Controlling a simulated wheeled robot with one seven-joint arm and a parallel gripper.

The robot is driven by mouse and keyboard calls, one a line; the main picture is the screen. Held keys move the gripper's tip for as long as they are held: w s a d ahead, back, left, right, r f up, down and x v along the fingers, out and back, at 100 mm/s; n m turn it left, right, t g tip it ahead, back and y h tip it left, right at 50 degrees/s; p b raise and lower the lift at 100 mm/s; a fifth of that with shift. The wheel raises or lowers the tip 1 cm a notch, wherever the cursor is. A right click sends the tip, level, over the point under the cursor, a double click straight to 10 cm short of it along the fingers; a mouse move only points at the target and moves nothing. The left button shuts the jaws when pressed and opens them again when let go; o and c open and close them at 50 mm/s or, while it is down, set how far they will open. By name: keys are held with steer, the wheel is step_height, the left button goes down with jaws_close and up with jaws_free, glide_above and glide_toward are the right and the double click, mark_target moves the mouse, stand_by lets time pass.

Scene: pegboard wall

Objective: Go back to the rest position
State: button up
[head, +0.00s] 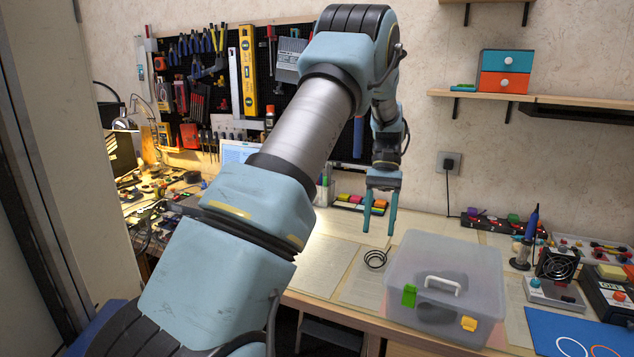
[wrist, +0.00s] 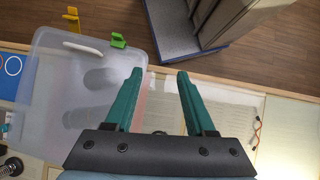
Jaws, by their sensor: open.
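My gripper (head: 379,218) hangs above the workbench in the head view, fingers pointing down. Its two teal fingers are apart with nothing between them; they also show in the wrist view (wrist: 158,85). The gripper is to the left of and behind a translucent plastic box (head: 460,255), apart from it. The box has a white handle on its lid, a green latch and a yellow latch. In the wrist view the box (wrist: 50,65) lies to the left of the fingers. My arm crosses the middle of the head view and hides part of the bench and pegboard.
A black coil (head: 375,259) lies on the bench left of the box. Electronics and a fan (head: 557,264) crowd the bench's right side. A shelf (head: 540,99) with a small drawer unit (head: 505,74) is at upper right. A pegboard (head: 285,95) of tools hangs behind my arm.

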steer(key=s+a+n+t, duration=0.1)
steer(key=s+a+t, duration=0.1)
steer(key=s+a, duration=0.2)
steer(key=s+a+n+t+h, duration=0.1)
steer(key=s+a+t, duration=0.2)
steer(key=a, duration=0.7)
steer(key=s+a+t+h, duration=0.1)
steer(key=s+a+t, duration=0.2)
steer(key=s+a, duration=0.3)
steer(key=shift+s+a+n, duration=0.25)
steer(key=shift+a+n, duration=0.15)
steer(key=shift+a, duration=0.7)
